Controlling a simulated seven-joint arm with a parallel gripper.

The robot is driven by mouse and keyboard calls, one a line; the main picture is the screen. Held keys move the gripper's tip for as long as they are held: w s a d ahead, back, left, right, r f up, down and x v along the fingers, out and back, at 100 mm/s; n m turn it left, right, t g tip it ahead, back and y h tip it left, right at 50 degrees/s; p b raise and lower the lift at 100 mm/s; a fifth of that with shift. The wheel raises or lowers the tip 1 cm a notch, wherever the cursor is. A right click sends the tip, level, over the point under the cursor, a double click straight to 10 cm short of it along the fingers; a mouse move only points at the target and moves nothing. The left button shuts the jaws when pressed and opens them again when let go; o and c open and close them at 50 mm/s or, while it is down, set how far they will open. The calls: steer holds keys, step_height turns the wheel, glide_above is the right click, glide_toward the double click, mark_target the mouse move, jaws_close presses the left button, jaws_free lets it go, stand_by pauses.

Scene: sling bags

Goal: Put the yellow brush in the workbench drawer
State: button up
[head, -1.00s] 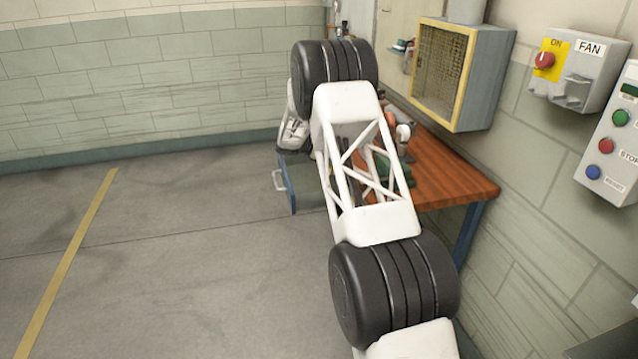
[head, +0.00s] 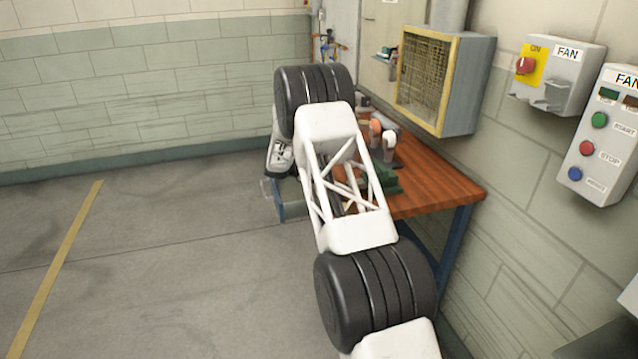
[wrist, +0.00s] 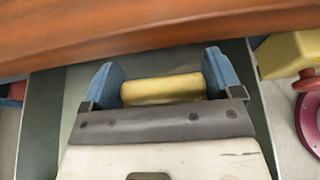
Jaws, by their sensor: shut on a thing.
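The yellow brush (wrist: 163,89) shows in the wrist view as a yellow rounded bar between the two blue fingertips of my gripper (wrist: 163,84). My gripper is shut on it. They are over the grey-green inside of the open workbench drawer (wrist: 42,125), close to the wooden bench edge. I cannot tell whether the brush touches the drawer floor. In the head view the pulled-out drawer (head: 293,210) shows left of the bench, partly behind my arm. My gripper and the brush are hidden there.
The wooden workbench (head: 440,180) has a green tool (head: 385,180) and an orange-topped item (head: 375,130) on it. A yellow block (wrist: 288,52) and a dark pink round thing (wrist: 310,110) lie right of the drawer in the wrist view. Floor left of the bench is clear.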

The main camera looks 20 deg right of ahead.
steer(key=shift+f, duration=1.85)
steer(key=shift+f, duration=0.1)
steer(key=o, duration=0.8)
steer(key=v, duration=1.2)
